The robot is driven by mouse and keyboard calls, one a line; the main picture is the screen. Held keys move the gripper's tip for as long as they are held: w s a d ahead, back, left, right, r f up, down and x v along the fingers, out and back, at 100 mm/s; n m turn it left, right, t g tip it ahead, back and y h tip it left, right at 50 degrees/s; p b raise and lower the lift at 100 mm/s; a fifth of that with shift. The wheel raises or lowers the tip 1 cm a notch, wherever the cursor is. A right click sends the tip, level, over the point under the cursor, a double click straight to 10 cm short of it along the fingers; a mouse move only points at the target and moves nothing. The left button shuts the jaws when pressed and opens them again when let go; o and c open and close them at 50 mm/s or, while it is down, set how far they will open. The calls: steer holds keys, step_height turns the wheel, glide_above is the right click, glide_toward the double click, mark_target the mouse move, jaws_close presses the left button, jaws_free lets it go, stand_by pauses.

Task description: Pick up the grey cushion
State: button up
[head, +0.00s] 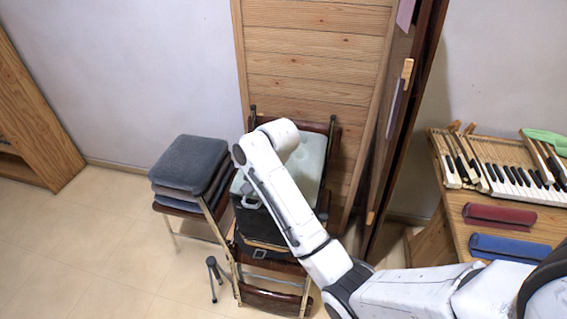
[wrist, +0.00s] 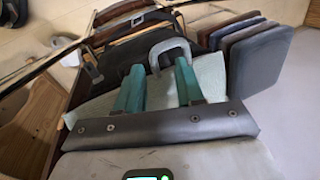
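A grey cushion (head: 190,161) lies on top of a stack of similar cushions on a folding chair, left of my arm in the head view. The stack shows at the upper right of the wrist view, with the grey cushion (wrist: 262,58) on its near right side. In the head view my arm hides the fingers.
The pale green cushion (head: 306,160) is on a second folding chair beside the stack, with a black case (head: 252,222) and light handle. A wooden panel (head: 313,70) stands behind. A desk with piano keys (head: 510,178) is at right. Open floor (head: 75,235) lies left.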

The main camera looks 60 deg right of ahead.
mark_target(260, 201)
steer(key=x, duration=0.5)
steer(key=shift+s+d+f, duration=0.2)
steer(key=shift+s+d, duration=0.1)
steer(key=shift+d, duration=0.05)
jaws_close()
steer(key=shift+r, duration=0.1)
